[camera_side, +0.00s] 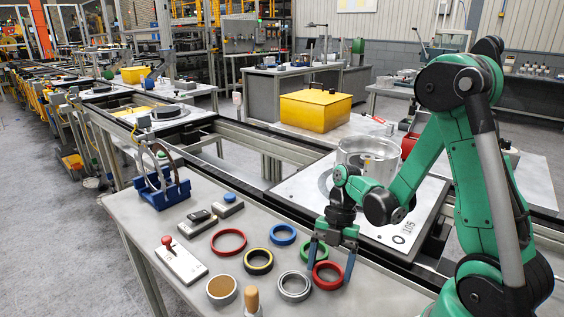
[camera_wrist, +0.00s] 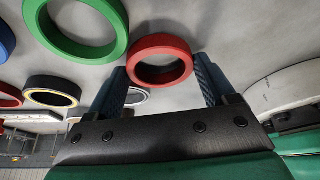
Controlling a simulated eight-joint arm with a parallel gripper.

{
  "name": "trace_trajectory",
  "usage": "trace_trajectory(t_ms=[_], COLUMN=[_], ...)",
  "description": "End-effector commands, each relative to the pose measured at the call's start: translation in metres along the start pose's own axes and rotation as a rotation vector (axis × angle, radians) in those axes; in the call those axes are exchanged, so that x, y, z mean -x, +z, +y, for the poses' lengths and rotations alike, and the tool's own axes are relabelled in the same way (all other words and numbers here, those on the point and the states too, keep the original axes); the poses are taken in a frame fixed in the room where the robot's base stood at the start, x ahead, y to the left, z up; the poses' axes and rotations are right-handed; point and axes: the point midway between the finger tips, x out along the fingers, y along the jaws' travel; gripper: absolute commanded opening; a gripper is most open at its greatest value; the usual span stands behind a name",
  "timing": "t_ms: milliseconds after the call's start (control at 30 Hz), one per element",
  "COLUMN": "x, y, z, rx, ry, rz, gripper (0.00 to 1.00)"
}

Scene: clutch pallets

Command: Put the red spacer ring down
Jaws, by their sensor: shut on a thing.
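My gripper (camera_side: 329,274) points down over the front right of the grey bench. Its two blue fingers are shut on the outside of the red spacer ring (camera_side: 328,287), one on each side. In the wrist view the red spacer ring (camera_wrist: 160,41) lies between the fingertips of my gripper (camera_wrist: 161,64), its hole open and empty. The ring is at or very close to the bench top; I cannot tell if it touches. A second, larger red ring (camera_side: 216,250) lies apart to the left on the bench.
A green ring (camera_side: 304,252) lies just behind the held ring, a silver ring (camera_side: 282,294) close to its left. Blue (camera_side: 272,238) and black-yellow (camera_side: 247,266) rings lie further left. A wooden-handled tool (camera_side: 252,300) stands at the front. Bare bench shows to the right.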

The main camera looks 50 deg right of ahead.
Motion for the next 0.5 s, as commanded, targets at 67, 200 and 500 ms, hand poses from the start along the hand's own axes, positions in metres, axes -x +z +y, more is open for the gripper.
trace_trajectory(t_ms=[67, 200, 500], x=[-0.0002, -0.0025, -0.002], y=[0.0001, 0.0013, 0.001], z=[0.0, 0.0003, 0.0002], rx=[0.0, 0.0, 0.0], ry=[0.0, 0.0, 0.0], rz=[0.0, 0.0, 0.0], gripper=[0.28, 0.85, 1.0])
